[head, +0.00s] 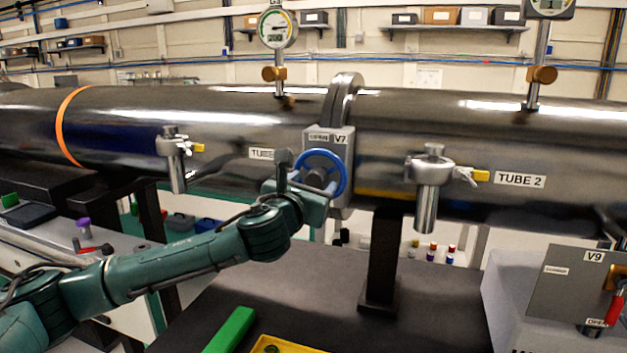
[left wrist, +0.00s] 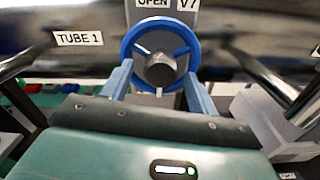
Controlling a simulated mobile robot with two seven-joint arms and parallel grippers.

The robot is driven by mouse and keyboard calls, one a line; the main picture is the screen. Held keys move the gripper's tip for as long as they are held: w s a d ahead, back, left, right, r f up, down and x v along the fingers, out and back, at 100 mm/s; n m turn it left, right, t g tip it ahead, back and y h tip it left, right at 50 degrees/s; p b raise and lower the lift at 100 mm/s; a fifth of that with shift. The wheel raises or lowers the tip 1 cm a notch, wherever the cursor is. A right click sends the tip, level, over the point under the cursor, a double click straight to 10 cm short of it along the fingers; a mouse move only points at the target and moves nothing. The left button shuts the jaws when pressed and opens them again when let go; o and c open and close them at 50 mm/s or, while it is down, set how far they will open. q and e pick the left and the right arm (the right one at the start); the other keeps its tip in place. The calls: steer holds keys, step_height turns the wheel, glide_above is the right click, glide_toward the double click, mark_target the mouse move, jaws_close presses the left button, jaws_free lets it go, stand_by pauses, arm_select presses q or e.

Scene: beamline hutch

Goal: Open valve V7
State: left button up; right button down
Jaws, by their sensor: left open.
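Valve V7 is a grey block (head: 341,150) on the flange between two dark steel tubes, with a label reading "OPEN" and "V7". Its blue handwheel (head: 341,168) has a grey hub and faces me. In the left wrist view the blue handwheel (left wrist: 127,45) is nearly centred just past the fingers, with its hub in the middle. My left gripper (head: 304,182) is at the wheel, open, with one finger to each side of the hub in the left wrist view (left wrist: 157,76). I cannot tell whether the fingers touch the rim. My right gripper is not in view.
Tube 2 (head: 575,155) carries a yellow-handled fitting (head: 433,185) right of V7; a similar one (head: 175,155) is on the left tube. A black support post (head: 384,255) stands below. V9's grey panel (head: 570,285) is at lower right. A green block (head: 230,330) lies on the dark bench.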

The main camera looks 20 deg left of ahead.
arm_select(q)
steer(key=shift+w, duration=0.7)
steer(key=shift+c, duration=0.2)
steer(key=c, duration=0.9)
